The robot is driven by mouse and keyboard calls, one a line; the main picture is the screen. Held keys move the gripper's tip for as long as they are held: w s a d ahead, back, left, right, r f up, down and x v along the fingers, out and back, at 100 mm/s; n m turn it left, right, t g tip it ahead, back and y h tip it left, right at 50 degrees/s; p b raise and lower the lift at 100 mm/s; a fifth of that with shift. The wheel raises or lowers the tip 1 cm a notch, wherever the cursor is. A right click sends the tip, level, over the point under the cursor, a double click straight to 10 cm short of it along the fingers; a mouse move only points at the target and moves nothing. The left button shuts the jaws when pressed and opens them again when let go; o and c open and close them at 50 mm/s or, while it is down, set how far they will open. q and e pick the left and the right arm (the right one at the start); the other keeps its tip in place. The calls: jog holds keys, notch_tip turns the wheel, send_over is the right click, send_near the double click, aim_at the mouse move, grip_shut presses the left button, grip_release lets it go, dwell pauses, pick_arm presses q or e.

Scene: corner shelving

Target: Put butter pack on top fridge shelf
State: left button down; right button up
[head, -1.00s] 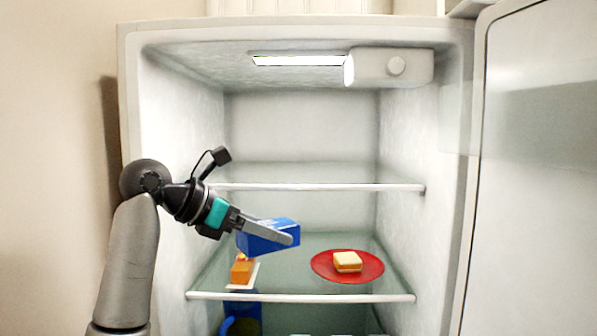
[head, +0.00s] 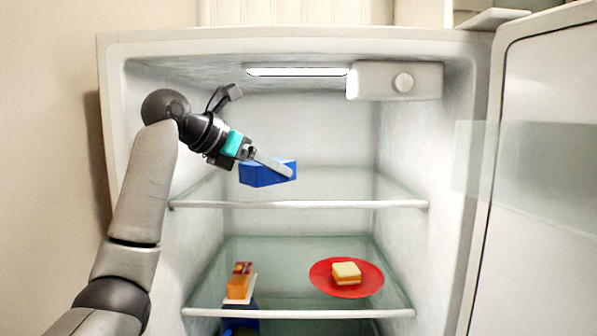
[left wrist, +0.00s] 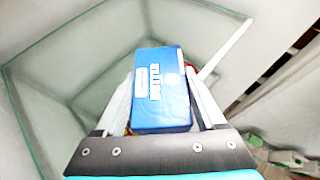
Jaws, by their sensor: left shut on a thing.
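The butter pack (head: 262,177) is a blue box, held in my left gripper (head: 282,170) inside the fridge. In the head view it appears just above the top glass shelf (head: 300,204); I cannot tell whether it touches the glass. In the left wrist view the blue box (left wrist: 161,90) sits between the two fingers, with pale lettering on its face. The top shelf looks empty apart from the held pack. My right gripper is not in view.
The lower shelf (head: 300,313) holds a red plate (head: 370,282) with a sandwich-like item (head: 346,273) and an orange cake-like piece (head: 239,283) at the left. A lamp housing (head: 398,81) hangs under the fridge ceiling. The fridge door (head: 545,200) stands open at the right.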

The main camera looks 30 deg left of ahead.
pick_arm(q)
jog(key=p, duration=0.3)
send_over(298, 192)
jog(key=s, duration=0.1)
jog(key=shift+r, duration=0.2)
jog(key=shift+w+f, duration=0.15)
jog(key=shift+w, duration=0.35)
jog(key=shift+f, duration=1.75)
jog(key=shift+f, duration=0.1)
grip_release()
